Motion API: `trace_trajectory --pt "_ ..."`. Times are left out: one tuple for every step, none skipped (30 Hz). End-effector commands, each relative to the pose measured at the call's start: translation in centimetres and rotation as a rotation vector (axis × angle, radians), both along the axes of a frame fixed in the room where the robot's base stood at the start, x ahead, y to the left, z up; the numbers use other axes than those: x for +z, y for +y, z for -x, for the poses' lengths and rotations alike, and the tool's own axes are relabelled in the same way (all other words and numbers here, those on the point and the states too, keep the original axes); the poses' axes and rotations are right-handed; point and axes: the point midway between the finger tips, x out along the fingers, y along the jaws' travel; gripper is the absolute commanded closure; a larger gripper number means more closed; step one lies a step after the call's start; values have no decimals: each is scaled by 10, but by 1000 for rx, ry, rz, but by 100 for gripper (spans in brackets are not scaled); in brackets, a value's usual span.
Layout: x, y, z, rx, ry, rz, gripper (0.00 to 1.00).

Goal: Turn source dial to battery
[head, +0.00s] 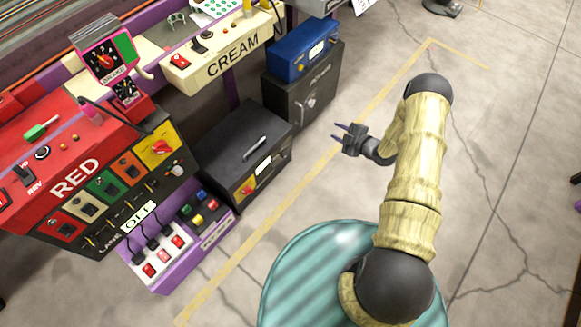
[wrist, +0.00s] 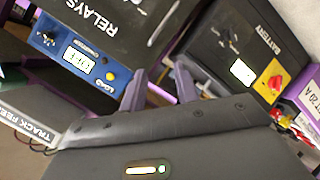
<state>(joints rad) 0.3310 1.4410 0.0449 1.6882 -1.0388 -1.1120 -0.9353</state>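No label reading "source" is legible, so I cannot tell which control is the source dial. A blue box (head: 302,50) has a lit display and a yellow knob. In the wrist view its blue panel (wrist: 40,45) shows the display, a yellow knob (wrist: 110,75) marked LOAD and a small dark control at the left. A low black box (head: 240,140) stands on the floor. In the wrist view a black box marked BATTERY (wrist: 232,48) carries a red switch (wrist: 275,80) on yellow. My gripper (head: 341,132) is open and empty, right of the boxes. Its fingers (wrist: 162,82) are apart.
A dark cabinet (head: 320,97) stands under the blue box; it reads RELAYS (wrist: 105,14). The red console (head: 85,150) and cream console (head: 215,55) stand left. A purple switch panel (head: 185,250) lies in front. The floor (head: 370,60) around my gripper is clear.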

Motion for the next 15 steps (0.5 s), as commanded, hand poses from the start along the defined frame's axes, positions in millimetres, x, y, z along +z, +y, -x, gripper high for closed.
trace_trajectory --pt "-44 4 10 30 -32 -21 69" --pt "-59 6 15 48 -57 -34 69" --pt "-78 10 23 73 -88 -50 69" --pt "-92 12 29 91 -114 -63 69" --pt "-106 15 36 106 -139 -78 69" --pt "-124 18 45 126 -172 -96 69" --pt "-137 21 52 141 -198 -110 69" --pt "-149 23 59 154 -222 -126 69" --pt "-163 26 68 168 -254 -145 69" --pt "-173 28 75 178 -277 -158 69" --pt "-180 30 81 186 -298 -170 69" --pt "-188 32 88 194 -322 -185 69" --pt "-194 34 93 200 -336 -194 69" --pt "-197 35 96 204 -350 -202 69" --pt "-200 36 100 207 -362 -209 69"
